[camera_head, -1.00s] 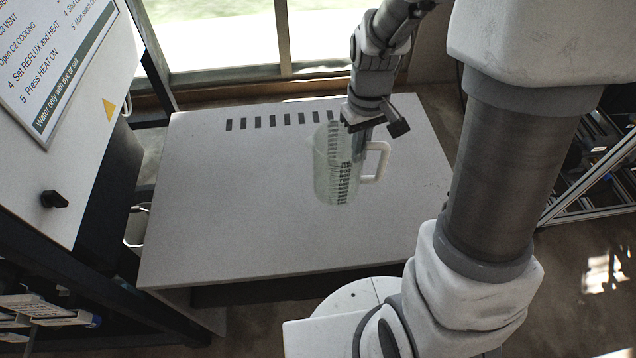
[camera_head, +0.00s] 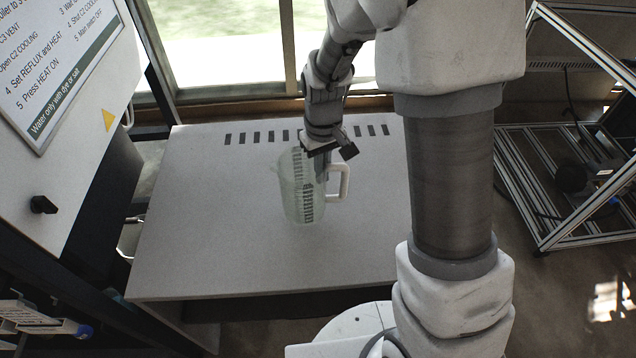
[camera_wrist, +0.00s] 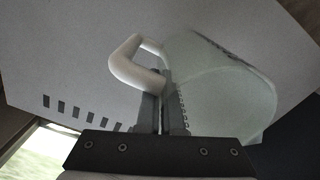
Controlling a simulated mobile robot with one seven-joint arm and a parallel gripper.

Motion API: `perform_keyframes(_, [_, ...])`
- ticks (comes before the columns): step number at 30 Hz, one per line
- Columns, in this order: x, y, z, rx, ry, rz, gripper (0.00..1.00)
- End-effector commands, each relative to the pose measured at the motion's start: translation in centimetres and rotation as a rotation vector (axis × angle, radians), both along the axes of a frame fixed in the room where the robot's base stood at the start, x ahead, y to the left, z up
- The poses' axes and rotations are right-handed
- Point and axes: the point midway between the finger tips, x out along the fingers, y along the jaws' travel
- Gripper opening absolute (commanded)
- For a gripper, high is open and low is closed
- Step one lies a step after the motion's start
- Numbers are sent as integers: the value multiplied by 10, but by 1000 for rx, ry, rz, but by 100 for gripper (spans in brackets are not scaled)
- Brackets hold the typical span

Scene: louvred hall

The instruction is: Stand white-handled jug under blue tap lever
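A clear jug (camera_head: 290,201) with graduation marks and a white handle (camera_head: 344,182) is over the grey table, upright. My gripper (camera_head: 321,172) reaches down at the jug's handle side. In the wrist view my gripper (camera_wrist: 163,112) has its fingers close together on the jug's wall, with the white handle (camera_wrist: 132,66) to their left and the clear body (camera_wrist: 225,100) to their right. I cannot tell whether the jug's base touches the table. A small blue part (camera_head: 85,331) shows at the lower left; I cannot tell whether it is a tap lever.
The grey table (camera_head: 210,240) is clear around the jug, with dark vent slots along its far edge. A panel with a printed sign (camera_head: 60,75) and black knob (camera_head: 43,205) stands at the left. An open metal frame (camera_head: 560,150) stands at the right.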

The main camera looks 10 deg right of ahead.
Motion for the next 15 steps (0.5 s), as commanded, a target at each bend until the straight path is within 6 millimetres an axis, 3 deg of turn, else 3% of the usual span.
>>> perform_keyframes(7, [6, 8, -14, 0, 2, -1, 0])
perform_keyframes(15, [6, 8, -47, 0, 1, 0, 0])
